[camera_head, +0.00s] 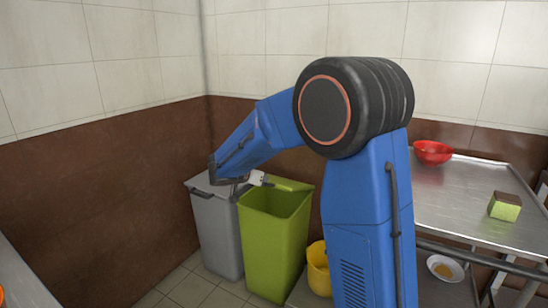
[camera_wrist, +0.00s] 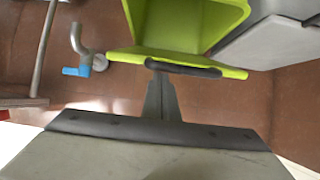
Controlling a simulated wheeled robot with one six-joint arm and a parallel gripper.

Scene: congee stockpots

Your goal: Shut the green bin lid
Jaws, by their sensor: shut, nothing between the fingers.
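The green bin (camera_head: 270,250) stands on the tiled floor below my arm, and its top is open. Its green lid (camera_head: 290,184) shows as a thin strip at the back of the rim, raised off the opening. In the wrist view, the lid (camera_wrist: 125,57) has a dark handle (camera_wrist: 183,69) along its edge. My gripper (camera_head: 258,178) is above the bin's opening, near the lid. It also shows in the wrist view (camera_wrist: 159,78), shut and empty, its tips close to the handle. I cannot tell if they touch it.
A grey bin (camera_head: 215,225) stands against the green one on the left. A yellow bucket (camera_head: 318,268) is on the right. A steel table (camera_head: 450,205) holds a red bowl (camera_head: 433,152) and a green-brown block (camera_head: 504,206). A blue-handled tap (camera_wrist: 78,70) shows in the wrist view.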

